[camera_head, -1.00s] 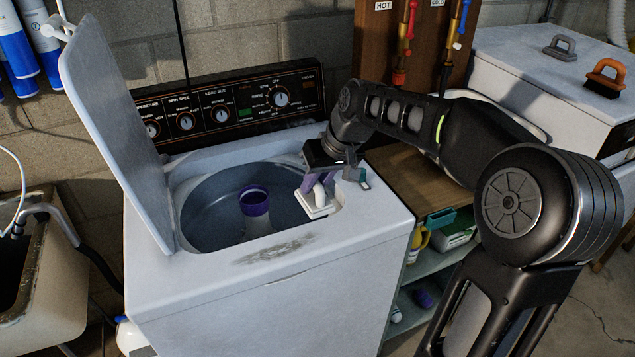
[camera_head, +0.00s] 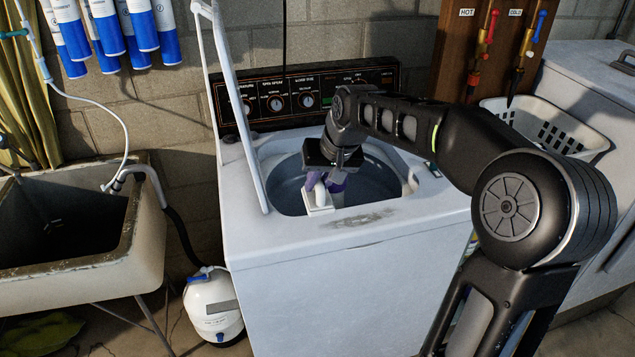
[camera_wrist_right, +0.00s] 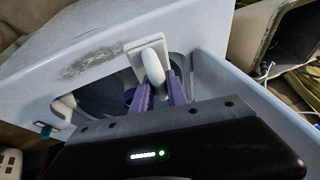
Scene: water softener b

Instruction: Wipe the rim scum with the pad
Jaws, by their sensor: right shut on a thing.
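The white pad (camera_head: 318,209) with its rounded white handle is held in my right gripper (camera_head: 325,182), whose purple fingers are closed on the handle. The pad is at the front edge of the washer's tub opening, left of the scum; I cannot tell if it touches the rim. The scum (camera_head: 360,217) is a grey-brown smear on the white front rim of the washer (camera_head: 300,248). The wrist view shows the pad (camera_wrist_right: 135,47), the gripper fingers (camera_wrist_right: 158,90) and the scum (camera_wrist_right: 90,62) to the pad's left. My left gripper is out of view.
The raised lid (camera_head: 236,110) stands left of the opening. The control panel (camera_head: 300,98) is behind the tub (camera_head: 378,184). A utility sink (camera_head: 75,225) and a white tank (camera_head: 213,305) are to the left. A white basket (camera_head: 550,125) is to the right.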

